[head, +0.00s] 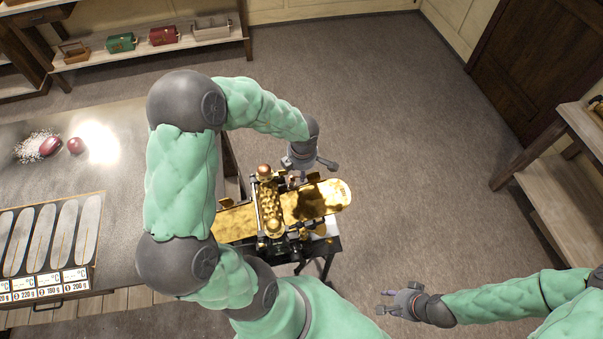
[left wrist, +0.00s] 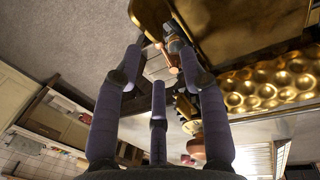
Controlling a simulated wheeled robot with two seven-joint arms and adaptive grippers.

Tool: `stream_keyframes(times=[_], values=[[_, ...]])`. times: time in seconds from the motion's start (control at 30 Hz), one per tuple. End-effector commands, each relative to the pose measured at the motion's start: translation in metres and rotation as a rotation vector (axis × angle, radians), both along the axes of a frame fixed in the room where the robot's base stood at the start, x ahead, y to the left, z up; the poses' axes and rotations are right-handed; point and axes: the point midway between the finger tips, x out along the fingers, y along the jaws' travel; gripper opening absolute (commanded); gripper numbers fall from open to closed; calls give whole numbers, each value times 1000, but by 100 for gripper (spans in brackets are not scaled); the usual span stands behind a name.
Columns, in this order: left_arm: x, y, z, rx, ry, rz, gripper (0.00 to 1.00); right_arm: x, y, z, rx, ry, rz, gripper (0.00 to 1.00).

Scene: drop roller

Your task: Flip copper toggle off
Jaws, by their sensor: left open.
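The gold drop roller machine (head: 270,205) stands on a dark stand, with a dimpled roller across its middle. My left gripper (head: 305,171) is open just above the machine's far side. In the left wrist view its three spread fingers (left wrist: 160,64) point at the machine. A small copper lever (left wrist: 168,57), apparently the toggle, shows beyond and between the fingertips, near a dark cylindrical fitting (left wrist: 174,38). I see no grip on it; whether a finger touches it I cannot tell. In the head view the toggle is hard to make out. My right gripper (head: 393,300) is open and empty at lower right, away from the machine.
A grey table (head: 115,125) at left holds red items and a tray of moulds (head: 50,240) with weight labels. A shelf (head: 150,48) with boxes stands at the back left, another shelf (head: 560,200) at right. The floor (head: 410,130) between is clear.

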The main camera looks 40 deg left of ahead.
Motion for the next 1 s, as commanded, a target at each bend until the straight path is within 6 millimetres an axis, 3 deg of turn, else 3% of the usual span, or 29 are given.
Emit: stream_keyframes(times=[0.2,0.57,0.6,0.73,1.0], values=[[2,3,-24,0,0,1,42,0,0,-6,0,0,0,40],[3,3,-28,-1,-1,0,42,0,0,-6,0,0,0,40],[3,3,-28,-1,-1,1,39,0,0,-6,0,0,0,40],[3,3,-28,-1,-1,1,2,0,0,-6,0,0,0,40],[3,3,-28,-1,1,1,0,0,0,-6,0,0,0,40]])
